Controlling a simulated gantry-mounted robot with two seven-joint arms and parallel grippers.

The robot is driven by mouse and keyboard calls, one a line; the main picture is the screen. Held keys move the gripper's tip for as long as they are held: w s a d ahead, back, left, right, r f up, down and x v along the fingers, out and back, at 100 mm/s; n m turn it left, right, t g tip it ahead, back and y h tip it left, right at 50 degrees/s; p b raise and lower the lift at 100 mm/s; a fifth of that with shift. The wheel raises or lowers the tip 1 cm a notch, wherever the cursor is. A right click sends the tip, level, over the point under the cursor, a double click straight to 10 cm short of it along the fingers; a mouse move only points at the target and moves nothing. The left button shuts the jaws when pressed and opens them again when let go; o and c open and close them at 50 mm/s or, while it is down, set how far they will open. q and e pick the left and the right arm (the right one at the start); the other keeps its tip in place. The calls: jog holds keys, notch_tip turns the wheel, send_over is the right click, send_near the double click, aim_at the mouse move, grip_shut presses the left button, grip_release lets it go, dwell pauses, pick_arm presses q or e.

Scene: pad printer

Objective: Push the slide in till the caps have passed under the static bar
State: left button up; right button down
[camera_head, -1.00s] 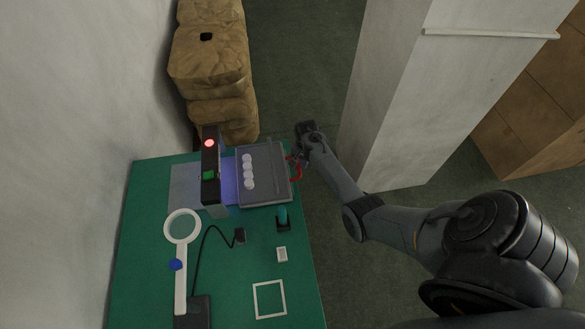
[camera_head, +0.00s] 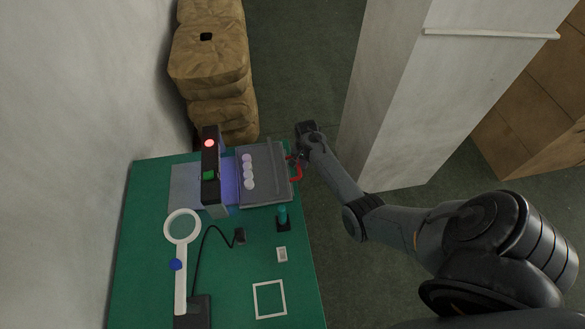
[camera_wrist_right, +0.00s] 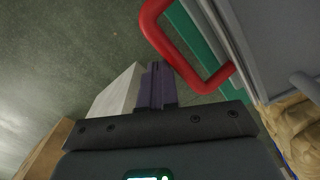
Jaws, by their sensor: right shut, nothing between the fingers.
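The grey slide (camera_head: 276,186) lies on the green table with a row of several white caps (camera_head: 248,171) near its left side. The static bar (camera_head: 210,176) is a dark upright bar with a red light and a green patch, left of the caps. A violet glow shows between bar and caps. The slide's red handle (camera_head: 296,172) sticks out at its right end; it also shows in the right wrist view (camera_wrist_right: 176,62). My right gripper (camera_wrist_right: 157,82) is shut and empty, beside the handle; whether it touches is unclear. My left gripper is out of view.
A ring magnifier (camera_head: 182,227), a teal-topped item (camera_head: 282,216), a small white box (camera_head: 282,254) and a white square frame (camera_head: 270,299) stand or lie on the table (camera_head: 240,275).

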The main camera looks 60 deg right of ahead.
aim_at(266, 170)
jog(key=shift+w+a, duration=0.15)
jog(key=shift+w+a, duration=0.95)
jog(key=shift+w, duration=0.05)
jog(key=shift+w+a, duration=0.9)
jog(key=shift+w, duration=0.05)
jog(key=shift+w+a+b, duration=0.5)
jog(key=shift+w+a, duration=0.55)
jog(key=shift+w+a+b, duration=0.35)
jog(key=shift+w+a, duration=0.55)
jog(key=shift+w, duration=0.05)
jog(key=shift+w+a+b, duration=0.55)
jog(key=shift+w+a, duration=0.5)
jog(key=shift+w+a+b, duration=0.4)
jog(key=shift+w+a, duration=0.2)
jog(key=shift+s+d+r+p, duration=0.1)
jog(key=shift+s+d+p, duration=0.25)
jog(key=shift+p, duration=0.3)
